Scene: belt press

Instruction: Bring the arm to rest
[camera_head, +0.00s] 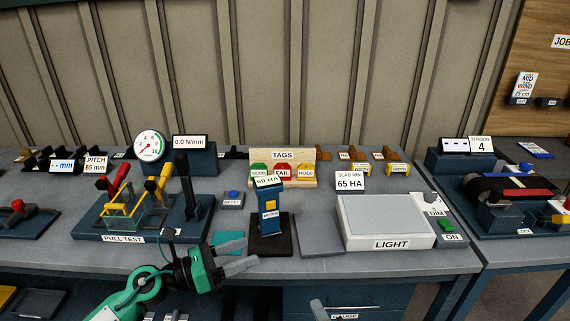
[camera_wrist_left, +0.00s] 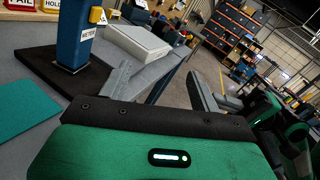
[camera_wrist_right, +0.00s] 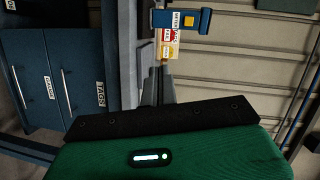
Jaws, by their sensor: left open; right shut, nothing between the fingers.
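My left gripper (camera_head: 248,254) is open and empty at the bench's front edge, in front of the blue meter stand; its parted fingers (camera_wrist_left: 162,78) fill the middle of the left wrist view. My right gripper (camera_wrist_right: 157,70) is shut with nothing between its fingers, in the right wrist view. In the head view only its grey finger tips (camera_head: 318,309) show at the bottom edge, low in front of the bench drawers. Most of the right arm is out of the head view.
The blue meter (camera_head: 270,212) stands on a dark base behind my left gripper. A teal pad (camera_head: 229,242) lies close by. The pull test rig (camera_head: 125,222) is to the left, the light box (camera_head: 388,222) to the right. Drawers (camera_wrist_right: 72,62) show below the bench.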

